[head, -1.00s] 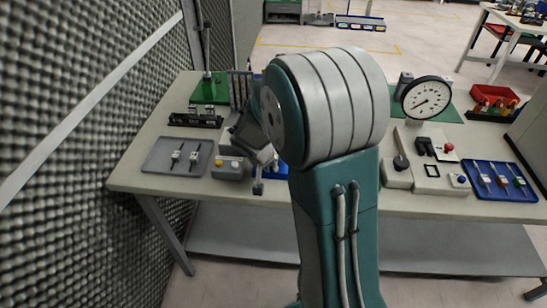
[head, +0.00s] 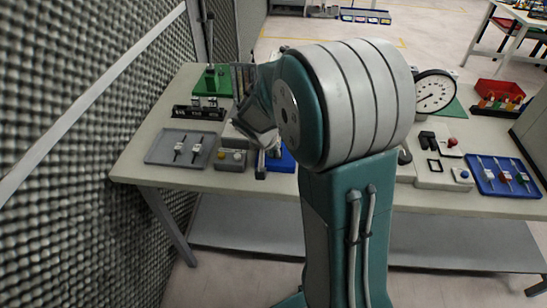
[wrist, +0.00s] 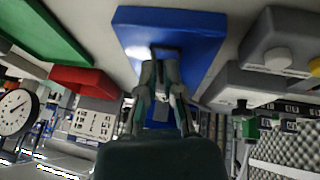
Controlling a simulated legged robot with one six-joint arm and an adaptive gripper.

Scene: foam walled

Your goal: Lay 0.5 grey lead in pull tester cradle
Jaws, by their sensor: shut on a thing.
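My gripper (head: 261,160) points down at the left of my big arm joint. In the wrist view the fingers (wrist: 162,68) are closed on a small dark thing, whose shape is too unclear to tell as the grey lead. They are over or in front of a blue tray (wrist: 125,28), also partly seen in the head view (head: 286,163). The pull tester has a round white dial (head: 434,94), which shows in the wrist view (wrist: 13,112). Black blocks (head: 427,139) stand near it on a pale base; I cannot tell which part is the cradle. My arm hides part of the tester.
A grey tray (head: 155,153) with two leads lies at left, beside a grey button box (head: 231,160). A black rack (head: 198,112) and a green stand (head: 211,83) are behind. A blue tray (head: 504,190) of several leads and a red bin (head: 499,90) are at right.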

